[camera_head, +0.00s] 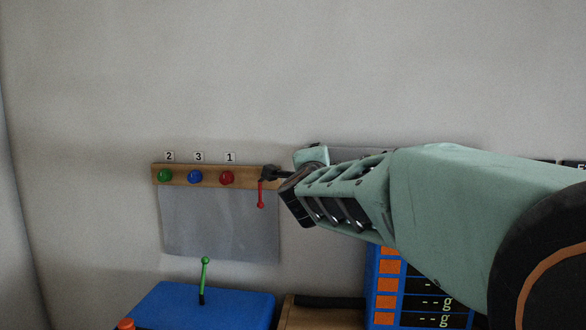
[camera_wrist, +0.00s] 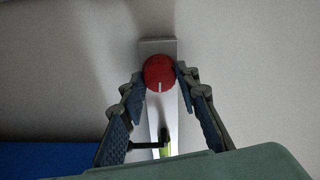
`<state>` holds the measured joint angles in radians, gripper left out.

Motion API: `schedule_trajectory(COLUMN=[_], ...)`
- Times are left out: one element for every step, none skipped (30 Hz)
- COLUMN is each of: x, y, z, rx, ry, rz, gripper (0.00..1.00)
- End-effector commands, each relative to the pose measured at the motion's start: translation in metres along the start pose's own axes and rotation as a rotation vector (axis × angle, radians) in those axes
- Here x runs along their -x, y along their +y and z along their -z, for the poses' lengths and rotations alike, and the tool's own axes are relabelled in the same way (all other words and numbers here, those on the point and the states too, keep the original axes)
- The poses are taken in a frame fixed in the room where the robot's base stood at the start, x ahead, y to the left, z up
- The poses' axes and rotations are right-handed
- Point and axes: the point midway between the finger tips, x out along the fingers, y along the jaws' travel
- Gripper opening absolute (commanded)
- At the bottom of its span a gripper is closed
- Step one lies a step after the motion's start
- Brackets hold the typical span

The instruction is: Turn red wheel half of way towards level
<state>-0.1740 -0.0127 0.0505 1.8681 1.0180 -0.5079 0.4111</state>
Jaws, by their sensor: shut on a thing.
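The red wheel (camera_wrist: 159,70) is round, with a white mark on its face that points straight down in the wrist view. It sits on a grey plate (camera_wrist: 157,44) on the wall. My gripper (camera_wrist: 159,80) is shut on the wheel, one finger at its left side and one at its right. In the head view my gripper (camera_head: 272,174) reaches left to the wall at the right end of a wooden strip. I cannot make out the wheel there.
The wooden strip (camera_head: 211,180) carries green, blue and red knobs, labelled 2, 3 and 1. A red handle (camera_head: 261,194) hangs beside my fingertips. Below stand a blue box (camera_head: 225,303) with a green lever (camera_head: 204,275) and a blue-orange panel (camera_head: 388,287).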

Motion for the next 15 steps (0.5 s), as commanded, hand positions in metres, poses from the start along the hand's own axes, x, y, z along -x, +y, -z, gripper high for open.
schedule_trajectory(x=[0.0000,0.0000,0.0000,0.0000,0.0000,0.0000,0.0000,0.0000,0.0000,0.0000,0.0000,0.0000,0.0000,0.0000,0.0000], y=[-0.0002,-0.0004,-0.0007,-0.0008,-0.0009,-0.0009,-0.0010,-0.0010,-0.0011,-0.0012,-0.0012,-0.0013,-0.0014,-0.0014,-0.0015], z=[0.0005,0.0005,0.0004,0.0004,0.0004,0.0004,0.0004,0.0004,0.0004,0.0005,0.0004,0.0004,0.0004,0.0005,0.0005], rx=[-0.025,-0.037,-0.053,-0.064,-0.073,-0.083,-0.091,-0.097,-0.105,-0.109,-0.112,-0.115,-0.117,-0.118,-0.119], ry=[0.002,0.002,0.001,0.001,0.001,0.001,0.001,0.001,0.001,0.001,0.001,0.001,0.001,0.001,0.001], rz=[0.003,0.004,0.004,0.004,0.004,0.003,0.003,0.003,0.003,0.003,0.002,0.002,0.002,0.002,0.002], gripper=[0.05,0.05,0.05,0.05,0.05,0.05,0.05,0.05,0.05,0.05,0.05,0.05,0.05,0.05,0.05])
